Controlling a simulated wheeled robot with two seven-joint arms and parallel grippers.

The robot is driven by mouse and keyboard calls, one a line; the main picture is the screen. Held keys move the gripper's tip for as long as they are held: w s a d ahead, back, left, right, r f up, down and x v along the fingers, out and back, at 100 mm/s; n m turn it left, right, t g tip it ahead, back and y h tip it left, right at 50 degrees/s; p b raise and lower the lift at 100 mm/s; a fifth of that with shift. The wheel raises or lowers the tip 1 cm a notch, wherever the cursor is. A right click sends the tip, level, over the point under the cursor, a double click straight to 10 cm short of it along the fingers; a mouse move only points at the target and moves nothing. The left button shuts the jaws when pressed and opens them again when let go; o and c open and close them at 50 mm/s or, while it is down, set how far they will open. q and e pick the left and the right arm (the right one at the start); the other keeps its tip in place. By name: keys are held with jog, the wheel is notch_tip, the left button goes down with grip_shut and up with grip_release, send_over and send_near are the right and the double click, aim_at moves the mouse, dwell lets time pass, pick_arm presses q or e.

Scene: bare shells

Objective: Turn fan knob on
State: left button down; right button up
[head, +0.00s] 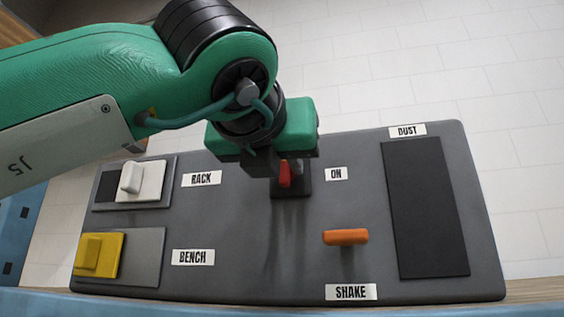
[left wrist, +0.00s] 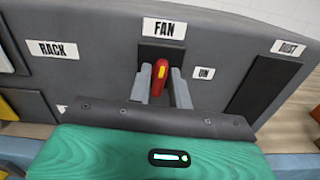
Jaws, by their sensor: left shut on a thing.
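The fan knob (head: 285,176) is a small red handle on a dark square plate in the panel's middle. In the left wrist view the red knob (left wrist: 159,72) carries a yellow mark and stands roughly upright, below the FAN label (left wrist: 164,28). The ON label (head: 336,174) is to the right of the knob. My left gripper (head: 280,170) reaches the knob from above and hides part of it in the head view. In the left wrist view its two grey fingers (left wrist: 160,86) are on either side of the knob, shut on it. My right gripper is not in view.
The grey panel (head: 265,250) also bears a white RACK switch (head: 140,180), a yellow BENCH switch (head: 100,254), an orange SHAKE handle (head: 346,237) and a dark DUST plate (head: 424,205). The panel is bare between the knob and the BENCH label.

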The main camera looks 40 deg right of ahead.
pick_arm(q)
jog(key=shift+m+b, duration=0.7)
jog(key=shift+m, duration=0.3)
jog(key=shift+m+b, duration=0.4)
jog(key=shift+m, duration=0.4)
jog(key=m+b, duration=0.1)
jog(key=m, duration=0.3)
jog(key=shift+s+m, duration=0.1)
jog(key=shift+m, duration=0.2)
jog(key=m, duration=0.4)
jog(key=shift+d+m, duration=0.1)
jog(key=shift+m, duration=0.2)
jog(key=shift+f+m, duration=0.15)
jog(key=shift+m, duration=2.05)
jog(key=c, duration=1.4)
grip_release()
jog(key=shift+c, duration=0.2)
jog(key=shift+s, duration=0.1)
